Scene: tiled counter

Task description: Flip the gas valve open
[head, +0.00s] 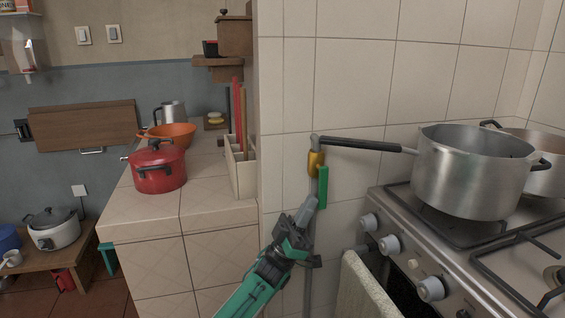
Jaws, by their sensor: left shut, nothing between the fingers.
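The gas valve shows on the tiled wall left of the stove, with a brass body (316,163) on a grey pipe and a green handle (323,187). The green handle hangs vertically, in line with the pipe, just below and right of the brass body. My left gripper (307,211) is shut and empty. Its tips are just below the handle and look close to its lower end; I cannot tell if they touch. The gripper hides part of the pipe. My right gripper is not in view.
A stove (468,240) with knobs stands at the right, with a large pot (470,180) on it. The pot's black handle (360,145) reaches toward the valve. A towel (366,285) hangs at the oven front. A counter (200,205) with a red pot (158,168) is at the left.

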